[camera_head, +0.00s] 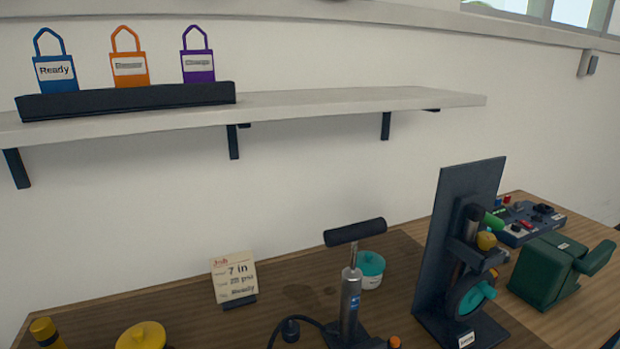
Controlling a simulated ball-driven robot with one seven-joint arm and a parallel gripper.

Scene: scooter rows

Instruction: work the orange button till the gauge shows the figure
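A small orange knob-like part (394,342) shows at the bottom edge, beside the foot of a floor pump; it may be the orange button, and its lower part is cut off. The pump (350,300) has a silver barrel and a black cross handle, and a black hose runs left from it. No gauge face can be made out. A cream card (234,277) stands left of the pump with "7 in" on it and smaller lines below, one seemingly a psi figure too small to read surely. My gripper is not in view.
A teal-lidded white tub (370,268) stands behind the pump. A dark upright stand (463,250) holding a wheel and a green vise-like tool (552,270) stand to the right. A yellow-topped item (142,336) is front left. A wall shelf (330,102) carries several coloured tags.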

